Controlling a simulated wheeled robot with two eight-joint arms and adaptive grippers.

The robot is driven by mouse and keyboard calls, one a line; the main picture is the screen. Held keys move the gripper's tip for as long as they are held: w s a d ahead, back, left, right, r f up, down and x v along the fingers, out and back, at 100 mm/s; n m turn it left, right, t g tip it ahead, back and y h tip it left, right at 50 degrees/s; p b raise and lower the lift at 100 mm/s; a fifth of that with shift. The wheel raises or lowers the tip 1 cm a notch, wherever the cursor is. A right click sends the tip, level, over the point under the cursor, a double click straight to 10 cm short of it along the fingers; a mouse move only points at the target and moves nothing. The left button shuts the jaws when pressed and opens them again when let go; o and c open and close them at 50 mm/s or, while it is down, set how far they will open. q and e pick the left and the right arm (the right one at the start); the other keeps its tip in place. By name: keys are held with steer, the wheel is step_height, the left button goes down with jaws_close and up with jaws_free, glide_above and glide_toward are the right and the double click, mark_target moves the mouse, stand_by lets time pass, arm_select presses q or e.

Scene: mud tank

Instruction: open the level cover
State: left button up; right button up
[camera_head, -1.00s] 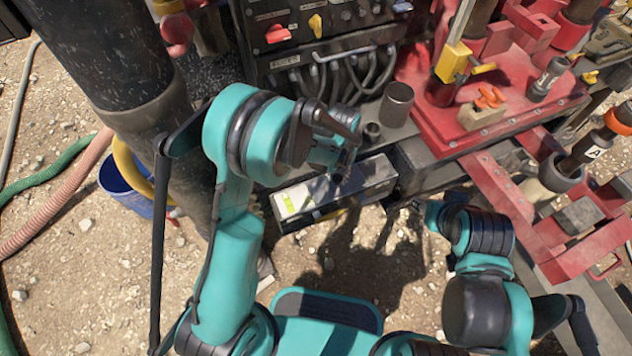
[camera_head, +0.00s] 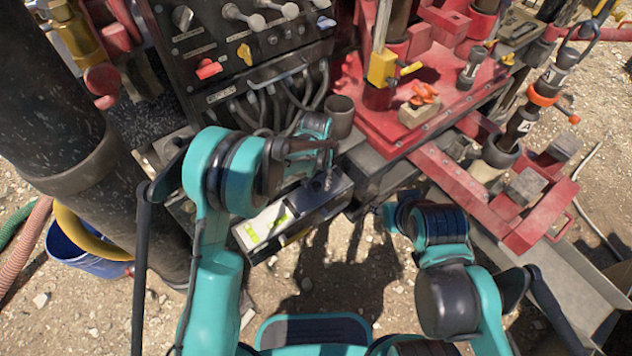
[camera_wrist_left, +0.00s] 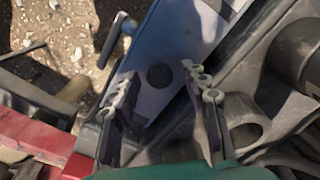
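A long dark box (camera_head: 327,196) with a pale top panel (camera_head: 258,228) and a bright green level vial (camera_head: 281,219) stands beside the machine in the head view. I cannot clearly make out the edge of a separate cover. My left gripper (camera_head: 322,172) hangs over the box's far right part, partly hidden by its own wrist. In the left wrist view, the left gripper (camera_wrist_left: 160,85) has its fingers apart with nothing between them. Beyond them is a pale grey panel (camera_wrist_left: 181,43) with a dark round spot. My right arm shows at the lower right, but its fingers do not.
A control panel (camera_head: 225,50) with levers and cables stands behind the box. A dark metal cup (camera_head: 340,115) and the red machine frame (camera_head: 400,125) are at its right. A thick dark column (camera_head: 85,130) and a blue bucket (camera_head: 85,258) stand at left. Gravel lies in front.

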mark_target(315, 185)
arm_select(q)
step_height(315, 185, up, 12)
stand_by(0.7)
stand_by(0.4)
steer(key=s+a+r+n+t, duration=0.1)
steer(key=s+a+r+t, duration=0.3)
steer(key=s+a+r, duration=0.75)
steer(key=s+a+f+n+t, duration=0.1)
steer(key=s+a+f+t, duration=0.1)
steer(key=s+a, duration=0.7)
steer(key=shift+s+f+t, duration=0.4)
steer(key=shift+s+t, duration=0.05)
steer(key=shift+t, duration=0.15)
